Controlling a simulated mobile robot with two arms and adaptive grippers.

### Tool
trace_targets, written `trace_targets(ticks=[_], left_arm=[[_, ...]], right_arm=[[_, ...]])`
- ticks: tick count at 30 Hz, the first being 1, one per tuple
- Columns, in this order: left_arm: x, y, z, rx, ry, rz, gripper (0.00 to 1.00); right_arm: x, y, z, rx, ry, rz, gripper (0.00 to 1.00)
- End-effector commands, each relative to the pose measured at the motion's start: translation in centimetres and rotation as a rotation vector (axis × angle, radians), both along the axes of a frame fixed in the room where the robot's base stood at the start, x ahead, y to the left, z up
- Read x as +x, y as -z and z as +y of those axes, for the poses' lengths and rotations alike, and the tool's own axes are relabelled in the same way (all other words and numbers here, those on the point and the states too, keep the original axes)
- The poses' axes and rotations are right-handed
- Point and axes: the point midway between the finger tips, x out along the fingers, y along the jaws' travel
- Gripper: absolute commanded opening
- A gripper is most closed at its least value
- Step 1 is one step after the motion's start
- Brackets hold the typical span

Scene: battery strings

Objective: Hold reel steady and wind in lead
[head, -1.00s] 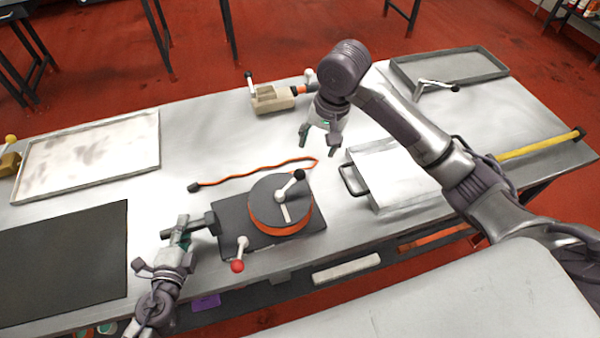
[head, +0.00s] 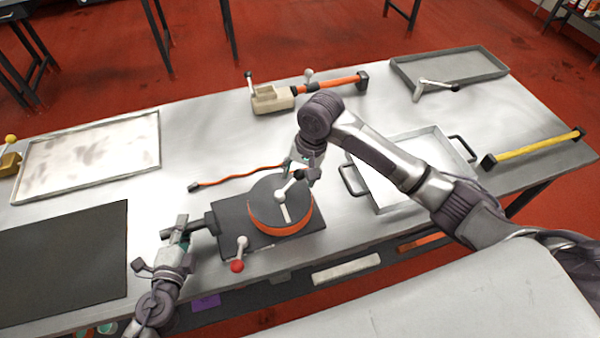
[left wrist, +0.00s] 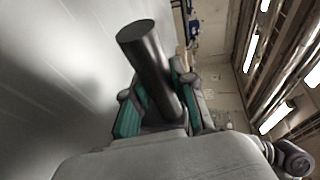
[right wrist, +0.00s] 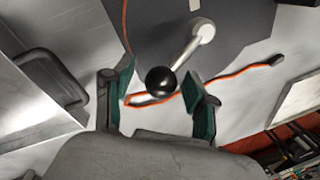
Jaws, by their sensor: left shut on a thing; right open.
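The reel (head: 268,210) is a dark drum with an orange lead around its side, on a dark base plate (head: 308,235). A crank with a black knob (head: 299,174) stands on its top. The loose lead (head: 235,177) runs from the reel to a dark end plug at left. My left gripper (head: 190,228) is shut on the base's dark handle bar (left wrist: 148,60). My right gripper (head: 300,172) is open at the crank knob. In the right wrist view the black knob (right wrist: 161,81) sits between the open fingers, with a gap on both sides.
A red-knobbed lever (head: 238,264) stands at the base's front edge. A tray with handles (head: 375,205) lies right of the reel. A beige clamp tool (head: 270,99) with an orange bar is behind. A black mat (head: 70,255) lies at left.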

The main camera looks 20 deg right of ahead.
Motion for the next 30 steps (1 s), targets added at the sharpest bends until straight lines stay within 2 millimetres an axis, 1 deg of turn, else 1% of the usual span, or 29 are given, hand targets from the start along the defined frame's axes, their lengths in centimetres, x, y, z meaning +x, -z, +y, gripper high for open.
trace_targets(ticks=[1, 8, 9, 17, 18, 30], left_arm=[[-0.61, 1.03, -0.16, 0.002, 0.007, 0.021, 0.0], [-0.61, 1.04, -0.16, 0.003, 0.006, 0.021, 0.0], [-0.61, 1.04, -0.16, 0.003, 0.006, 0.021, 0.0], [-0.61, 1.04, -0.16, 0.003, 0.006, 0.021, 0.0], [-0.61, 1.04, -0.16, 0.003, 0.006, 0.021, 0.0], [-0.61, 1.04, -0.14, 0.002, 0.006, 0.021, 0.0]], right_arm=[[-0.01, 0.22, 0.02, -0.001, 0.0, 0.001, 0.57], [-0.01, 0.25, 0.03, -0.001, -0.001, 0.0, 0.57], [-0.01, 0.25, 0.03, -0.001, -0.001, 0.0, 0.5], [-0.01, 0.24, 0.0, -0.001, -0.001, 0.0, 0.07], [-0.02, 0.24, -0.01, -0.001, 0.0, 0.001, 0.0], [0.08, 0.23, -0.02, -0.002, -0.013, 0.001, 0.0]])
